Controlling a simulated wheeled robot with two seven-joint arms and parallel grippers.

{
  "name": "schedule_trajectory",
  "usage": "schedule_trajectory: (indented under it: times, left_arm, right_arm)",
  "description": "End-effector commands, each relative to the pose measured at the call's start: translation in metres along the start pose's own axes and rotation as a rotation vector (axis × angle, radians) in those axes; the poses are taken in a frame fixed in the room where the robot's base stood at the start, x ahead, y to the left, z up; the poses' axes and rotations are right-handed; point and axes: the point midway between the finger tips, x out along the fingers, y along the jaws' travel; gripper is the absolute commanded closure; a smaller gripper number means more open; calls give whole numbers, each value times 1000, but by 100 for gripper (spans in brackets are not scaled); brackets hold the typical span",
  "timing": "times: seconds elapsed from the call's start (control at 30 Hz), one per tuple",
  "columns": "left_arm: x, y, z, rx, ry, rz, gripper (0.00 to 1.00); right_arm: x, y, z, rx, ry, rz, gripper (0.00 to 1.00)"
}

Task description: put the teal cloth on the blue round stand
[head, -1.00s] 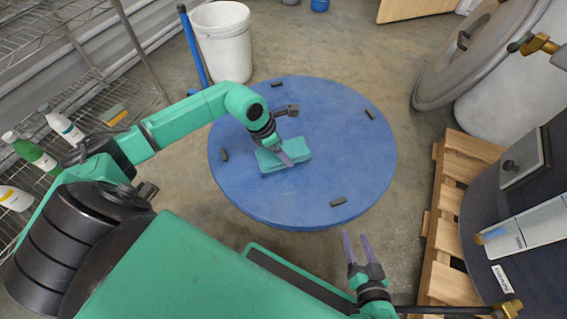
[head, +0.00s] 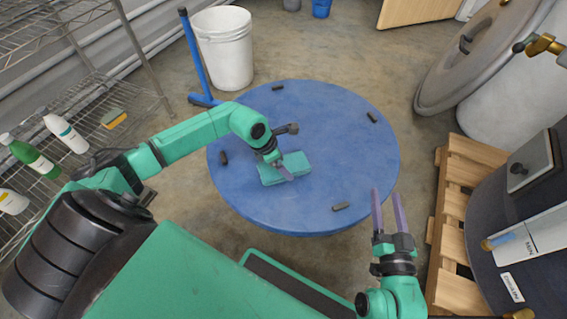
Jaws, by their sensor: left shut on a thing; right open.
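The teal cloth (head: 296,164) is a folded, flat rectangle lying at the blue round stand (head: 340,130), a little below the middle of its top. My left gripper (head: 284,172) reaches in from the left and is shut on the cloth, its fingers covering part of it. Whether the cloth's underside fully touches the stand I cannot tell. My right gripper (head: 389,212) is open and empty, beside the stand's lower right edge, with its two purple fingers apart.
Several small dark blocks (head: 341,206) sit around the stand's rim. A white bucket (head: 225,50) and a blue-handled tool (head: 196,60) stand behind left. A wire shelf with bottles (head: 65,132) is at left. A wooden pallet (head: 455,210) bearing a dark drum is at right.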

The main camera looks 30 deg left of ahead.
Motion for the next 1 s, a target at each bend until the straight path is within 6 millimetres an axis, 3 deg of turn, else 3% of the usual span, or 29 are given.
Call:
schedule_trajectory:
  times: [0.07,0.1,0.13,0.57,1.0]
  left_arm:
    - [0,0,0,0,0,0,69]
    - [0,0,0,0,0,0,10]
    - [0,0,0,0,0,0,0]
    - [-3,0,0,0,0,1,0]
    - [-20,1,0,-1,1,1,0]
  right_arm:
    - [1,0,-2,-2,8,-1,41]
    - [2,0,-4,-2,11,-1,41]
    - [2,0,-4,-2,12,-1,41]
    - [1,-1,-1,6,-4,0,41]
    - [-48,-4,82,73,-256,27,41]
